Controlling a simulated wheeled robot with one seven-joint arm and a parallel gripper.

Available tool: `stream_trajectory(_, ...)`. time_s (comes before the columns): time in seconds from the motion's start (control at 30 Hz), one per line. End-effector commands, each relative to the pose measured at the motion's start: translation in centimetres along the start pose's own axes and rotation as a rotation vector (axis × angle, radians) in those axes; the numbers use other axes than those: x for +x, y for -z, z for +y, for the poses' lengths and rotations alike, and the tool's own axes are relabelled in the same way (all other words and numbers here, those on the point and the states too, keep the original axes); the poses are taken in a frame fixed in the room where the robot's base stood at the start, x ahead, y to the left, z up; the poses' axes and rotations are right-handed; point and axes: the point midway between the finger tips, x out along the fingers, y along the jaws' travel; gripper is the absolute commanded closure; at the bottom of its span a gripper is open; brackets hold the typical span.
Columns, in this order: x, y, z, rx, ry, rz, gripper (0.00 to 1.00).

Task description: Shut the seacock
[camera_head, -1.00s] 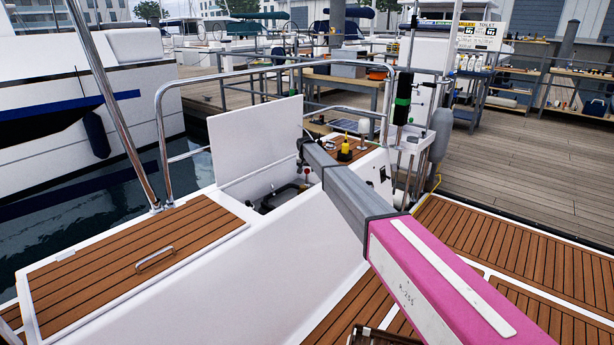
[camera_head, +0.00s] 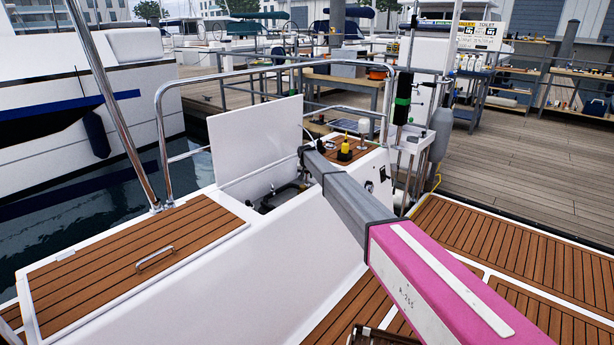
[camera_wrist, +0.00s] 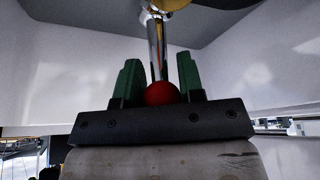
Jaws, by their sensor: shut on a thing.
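The seacock's chrome lever (camera_wrist: 157,50) with a red ball knob (camera_wrist: 161,94) at its end shows in the wrist view. A bit of yellow metal (camera_wrist: 172,5) shows at the top, where the lever meets its fitting. My gripper (camera_wrist: 158,78) has its green fingers on both sides of the lever, shut on it by the knob. In the head view my arm reaches into the open locker (camera_head: 272,196), where dark hoses show. My gripper, the lever and the knob are hidden there.
A white locker lid (camera_head: 258,140) stands upright on the left of the opening. A yellow object (camera_head: 345,145) stands on the teak top to the right. A chrome rail (camera_head: 270,75) rises behind. In the wrist view, white locker walls (camera_wrist: 65,70) lie on both sides.

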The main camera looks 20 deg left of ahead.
Motion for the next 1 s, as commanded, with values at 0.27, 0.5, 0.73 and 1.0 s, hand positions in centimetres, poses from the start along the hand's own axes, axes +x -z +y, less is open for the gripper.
stream_trajectory(0.27,-0.2,-0.7,0.9,0.035,0.077,0.056,1.0)
stream_trajectory(0.5,-0.3,-1.5,1.9,0.088,0.205,0.149,1.0)
stream_trajectory(0.73,-0.1,-2.1,2.8,0.133,0.314,0.228,1.0)
stream_trajectory(1.0,0.0,-2.4,3.2,0.161,0.388,0.281,1.0)
